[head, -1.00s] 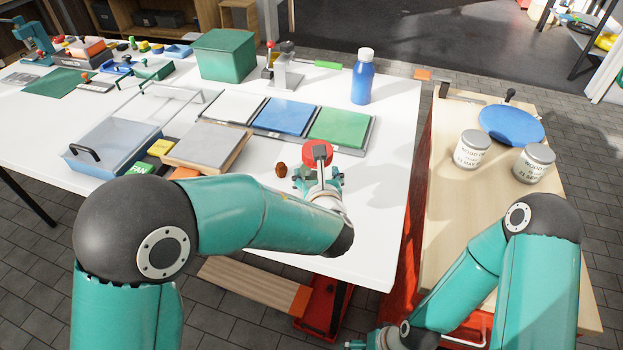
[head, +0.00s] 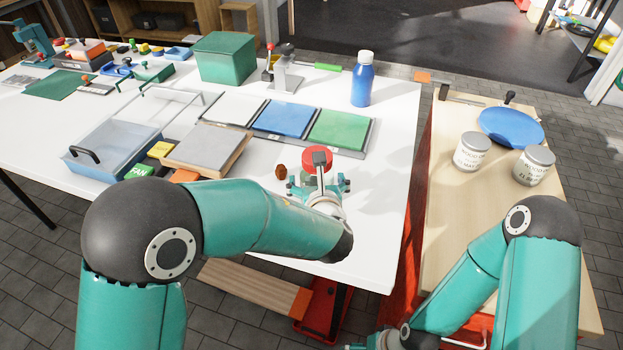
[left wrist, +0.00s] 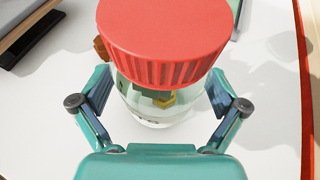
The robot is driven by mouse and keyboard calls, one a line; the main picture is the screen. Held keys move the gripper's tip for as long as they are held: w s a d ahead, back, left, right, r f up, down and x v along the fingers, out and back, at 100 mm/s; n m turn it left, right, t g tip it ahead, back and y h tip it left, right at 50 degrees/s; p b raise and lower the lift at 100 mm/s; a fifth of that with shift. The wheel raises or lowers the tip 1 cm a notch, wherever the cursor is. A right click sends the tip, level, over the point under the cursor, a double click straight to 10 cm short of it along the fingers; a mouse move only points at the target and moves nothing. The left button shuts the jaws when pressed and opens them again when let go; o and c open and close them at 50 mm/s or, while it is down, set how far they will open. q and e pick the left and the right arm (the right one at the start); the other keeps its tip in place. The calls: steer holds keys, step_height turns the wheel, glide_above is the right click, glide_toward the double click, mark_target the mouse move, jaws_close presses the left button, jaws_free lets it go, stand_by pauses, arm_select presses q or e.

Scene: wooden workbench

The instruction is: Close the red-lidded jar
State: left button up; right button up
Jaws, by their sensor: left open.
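The jar has a red ribbed lid (head: 317,157) and stands near the front right of the white table. In the left wrist view the lid (left wrist: 168,40) is over the mouth of the clear glass body (left wrist: 158,112), which holds small yellow and dark pieces. I cannot tell how tightly the lid sits. My left gripper (head: 318,186) is open, its fingers on either side of the glass below the lid; they also show in the left wrist view (left wrist: 160,92). My right gripper (head: 366,345) is barely in view at the bottom edge, its fingers mostly cut off.
A small brown object (head: 280,171) lies just left of the jar. Behind are a tray with white, blue and green panels (head: 342,128) and a blue bottle (head: 362,79). A grey-topped wooden block (head: 208,147) is to the left. The table right of the jar is clear.

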arm_select(q)
steer(key=a+v, duration=0.1)
steer(key=v, duration=1.1)
steer(key=shift+d, duration=0.45)
steer(key=shift+s, duration=0.15)
